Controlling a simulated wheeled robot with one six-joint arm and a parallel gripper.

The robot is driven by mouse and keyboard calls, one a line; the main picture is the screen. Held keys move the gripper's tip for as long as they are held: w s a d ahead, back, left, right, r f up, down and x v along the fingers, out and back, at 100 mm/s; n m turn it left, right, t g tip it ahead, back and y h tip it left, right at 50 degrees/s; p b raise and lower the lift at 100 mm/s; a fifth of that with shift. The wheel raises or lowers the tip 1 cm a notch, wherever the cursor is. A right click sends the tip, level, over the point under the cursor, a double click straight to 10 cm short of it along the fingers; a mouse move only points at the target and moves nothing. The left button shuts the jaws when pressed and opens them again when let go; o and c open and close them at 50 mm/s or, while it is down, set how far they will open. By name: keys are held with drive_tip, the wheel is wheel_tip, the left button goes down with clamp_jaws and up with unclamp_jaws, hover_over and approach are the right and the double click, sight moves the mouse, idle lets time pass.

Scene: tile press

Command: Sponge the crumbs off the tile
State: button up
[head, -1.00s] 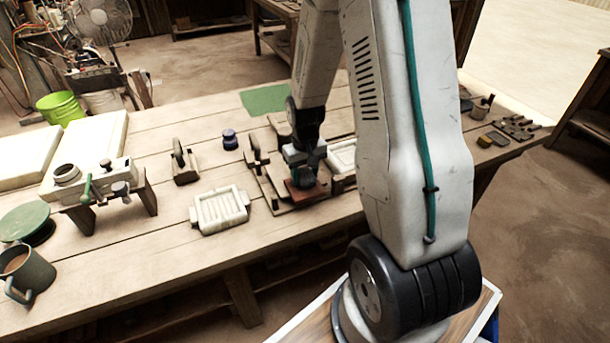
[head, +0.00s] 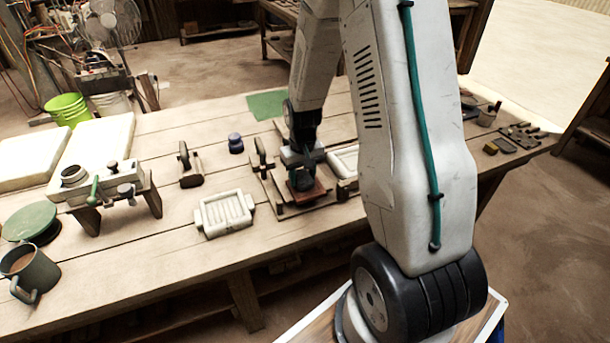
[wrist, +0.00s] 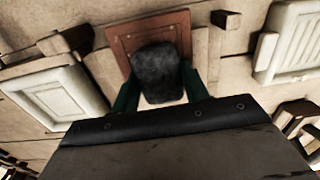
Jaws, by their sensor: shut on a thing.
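The reddish-brown tile (head: 318,194) lies on a wooden frame on the bench, and it also shows in the wrist view (wrist: 122,38). My gripper (head: 302,176) points down over it. In the wrist view its two green fingers are closed on the sides of a dark grey sponge (wrist: 160,72). The sponge is over the tile's near part and hides that part. I cannot tell whether it touches the tile. No crumbs can be made out on the visible tile surface.
A pale ribbed tray (head: 228,214) stands left of the frame, and another pale tray (head: 345,160) stands to its right. A wooden-handled tool (head: 188,168) and a blue jar (head: 236,144) are to the left.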

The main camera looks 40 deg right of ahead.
sight(308, 182)
drive_tip(key=shift+a+f, duration=0.1)
drive_tip(key=shift+a, duration=0.5)
drive_tip(key=shift+s+a, duration=0.15)
drive_tip(key=shift+s, duration=0.55)
drive_tip(key=shift+s+a, duration=0.15)
drive_tip(key=shift+s, duration=0.55)
drive_tip(key=shift+s+d, duration=0.1)
drive_tip(key=shift+d, duration=1.25)
drive_tip(key=shift+w+d, duration=0.2)
drive_tip(key=shift+w, duration=1.15)
drive_tip(key=shift+s+a, duration=0.7)
drive_tip(key=shift+a, duration=0.15)
drive_tip(key=shift+r, duration=4.05)
